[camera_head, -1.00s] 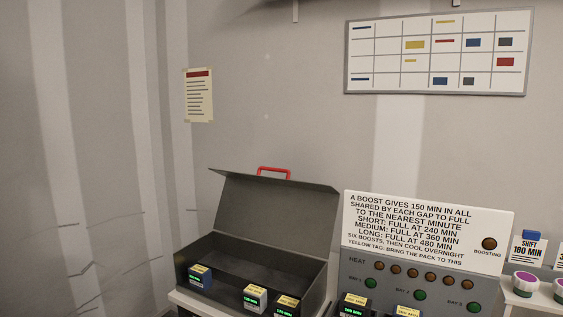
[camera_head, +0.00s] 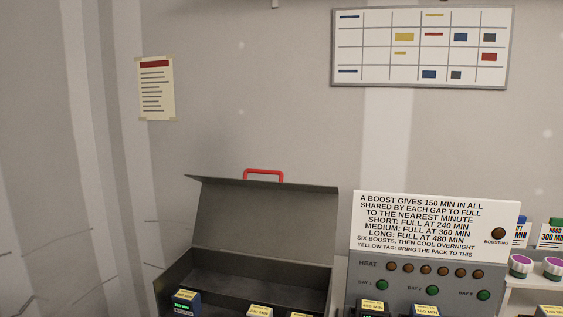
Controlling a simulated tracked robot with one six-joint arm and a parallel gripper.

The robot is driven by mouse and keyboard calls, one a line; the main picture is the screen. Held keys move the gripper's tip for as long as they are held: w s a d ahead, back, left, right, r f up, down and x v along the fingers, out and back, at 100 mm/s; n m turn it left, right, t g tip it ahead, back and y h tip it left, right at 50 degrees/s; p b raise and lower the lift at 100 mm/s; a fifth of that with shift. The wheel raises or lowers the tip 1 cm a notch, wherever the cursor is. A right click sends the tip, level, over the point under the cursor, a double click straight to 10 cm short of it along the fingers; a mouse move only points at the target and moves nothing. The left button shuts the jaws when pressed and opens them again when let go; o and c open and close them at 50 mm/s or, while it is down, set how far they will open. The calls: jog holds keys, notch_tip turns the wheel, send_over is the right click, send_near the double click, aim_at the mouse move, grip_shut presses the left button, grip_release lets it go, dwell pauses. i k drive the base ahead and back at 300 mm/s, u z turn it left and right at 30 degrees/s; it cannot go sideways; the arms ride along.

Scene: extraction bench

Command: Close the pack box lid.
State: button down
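The pack box (camera_head: 222,278) is a dark grey box at the lower middle of the head view. Its lid (camera_head: 265,217) stands open, raised at the back and facing me, with a red handle (camera_head: 263,175) on its top edge. Several small packs with yellow labels show at the box's front, one dark blue pack (camera_head: 187,302) at the left among them. The lower front of the box is cut off by the picture's edge. My gripper is not in view.
Right of the box stands a charging panel (camera_head: 412,274) with a white instruction sign (camera_head: 430,224), and more packs sit in front of it. A white shelf (camera_head: 535,283) with purple-topped items is at the far right. A chart and a notice hang on the wall.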

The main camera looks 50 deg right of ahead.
aim_at(280, 219)
jog(key=z, duration=0.4)
jog(key=i, duration=0.6)
jog(key=z, duration=0.35)
